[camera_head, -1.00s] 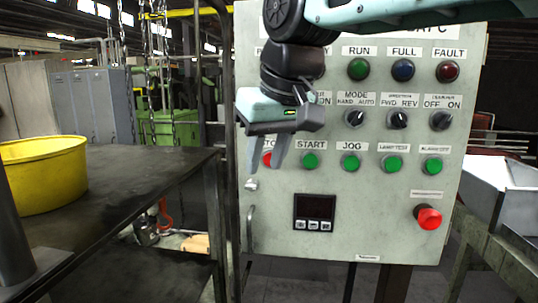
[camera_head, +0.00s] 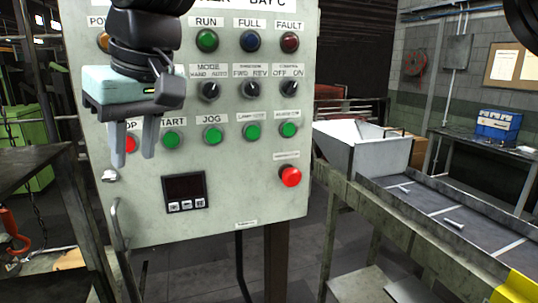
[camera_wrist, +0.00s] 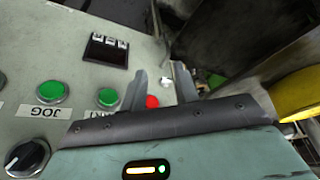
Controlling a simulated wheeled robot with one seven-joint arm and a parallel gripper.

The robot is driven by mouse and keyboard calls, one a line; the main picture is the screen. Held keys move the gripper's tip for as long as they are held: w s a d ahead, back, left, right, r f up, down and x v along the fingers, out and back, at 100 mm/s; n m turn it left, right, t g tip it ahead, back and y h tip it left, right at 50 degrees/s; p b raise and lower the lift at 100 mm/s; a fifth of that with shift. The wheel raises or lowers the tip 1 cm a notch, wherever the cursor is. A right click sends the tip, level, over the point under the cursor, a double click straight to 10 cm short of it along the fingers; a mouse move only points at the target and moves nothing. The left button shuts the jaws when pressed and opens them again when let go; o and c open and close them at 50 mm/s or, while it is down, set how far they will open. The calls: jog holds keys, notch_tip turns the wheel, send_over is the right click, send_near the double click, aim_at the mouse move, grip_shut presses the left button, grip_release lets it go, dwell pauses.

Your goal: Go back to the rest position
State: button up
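My gripper (camera_head: 133,158) is in front of the lower left part of a pale green control panel (camera_head: 240,205). Its two grey fingers point down and stand apart, with nothing held between them. The red stop button (camera_head: 131,144) shows between the fingers, partly covered. In the wrist view the fingers of my gripper (camera_wrist: 160,76) are also apart, with the red button (camera_wrist: 152,101) seen between them. I cannot tell whether a finger touches the panel. The green START button (camera_head: 170,140) is just right of the fingers.
The panel also carries lamps, black selector knobs, a display (camera_head: 185,192) and a red mushroom button (camera_head: 290,176). A conveyor (camera_head: 430,215) with bolts and a white hopper (camera_head: 362,147) stand right. A dark table (camera_head: 25,165) is left; a yellow tub (camera_wrist: 297,97) shows in the wrist view.

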jog(key=s+d+f+m+h+b, duration=0.1)
jog(key=s+d+f+b, duration=0.1)
jog(key=s+d+f, duration=0.3)
jog(key=s+d+f+m+g+h+b, duration=0.1)
jog(key=s+d+f, duration=0.4)
jog(key=d+f, duration=0.9)
jog(key=s+d+f+m+h+b, duration=0.1)
jog(key=s+d+f+m+b, duration=0.1)
jog(key=d+f, duration=0.8)
jog(key=s+d+b, duration=0.1)
jog(key=s+d, duration=0.1)
jog(key=d, duration=0.3)
jog(key=shift+s+d+f+g, duration=0.2)
jog(key=shift+s+d+g, duration=0.2)
